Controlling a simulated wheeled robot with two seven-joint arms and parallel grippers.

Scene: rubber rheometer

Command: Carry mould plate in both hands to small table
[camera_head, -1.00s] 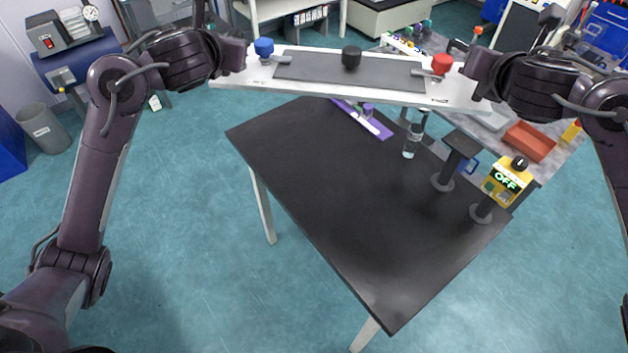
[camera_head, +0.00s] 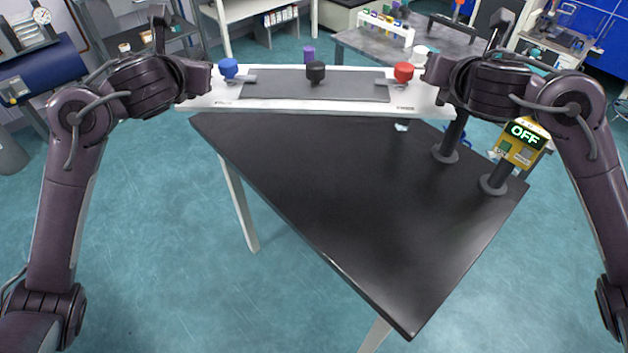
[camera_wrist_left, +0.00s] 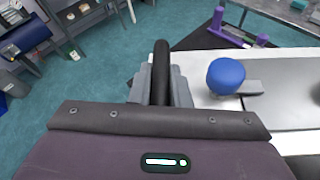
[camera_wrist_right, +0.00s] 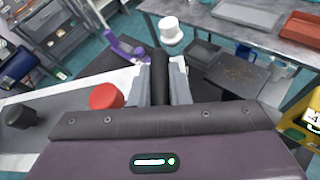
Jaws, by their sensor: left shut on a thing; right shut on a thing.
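The mould plate (camera_head: 430,104) is a long white bar with a grey inset, a blue knob (camera_head: 228,68), a black knob (camera_head: 316,71) and a red knob (camera_head: 403,72). It is held level above the far part of a black table (camera_head: 340,210). My left gripper (camera_head: 208,78) is shut on its left end, by the blue knob, which also shows in the left wrist view (camera_wrist_left: 226,76). My right gripper (camera_head: 430,80) is shut on its right end, by the red knob, which also shows in the right wrist view (camera_wrist_right: 106,96). The fingertips are partly hidden.
A purple item (camera_head: 308,55) rises behind the plate. The near and middle tabletop is clear.

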